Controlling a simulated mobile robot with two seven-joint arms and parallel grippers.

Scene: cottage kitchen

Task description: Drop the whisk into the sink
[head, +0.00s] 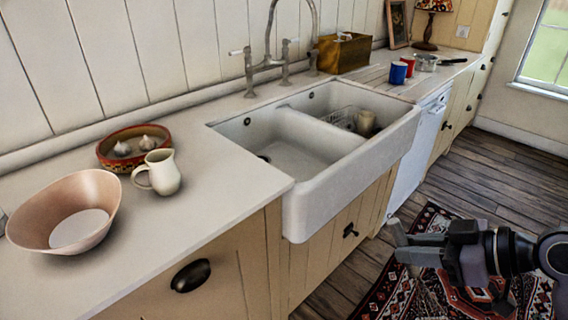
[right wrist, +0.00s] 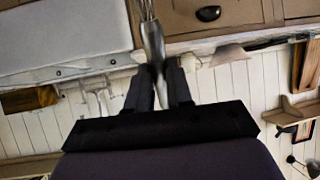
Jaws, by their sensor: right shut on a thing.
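The white double-basin sink (head: 335,182) is set into the counter in the middle of the head view. My right gripper (head: 412,248) is in front of the sink, at its lower right, over the floor and rug. It is shut on the whisk, whose grey handle (head: 396,230) shows at the fingertips. In the right wrist view, the metal whisk (right wrist: 153,38) stands between the fingers (right wrist: 160,84), its wires cut off by the top edge. The sink front also shows there (right wrist: 65,35), at upper left. My left gripper is not in view.
A faucet (head: 269,62) rises behind the sink. The right basin holds a wire rack (head: 340,117) and a cream cup (head: 365,121). A pink bowl (head: 88,193), a cream jug (head: 163,172) and a red bowl (head: 108,158) stand left. The left basin looks empty.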

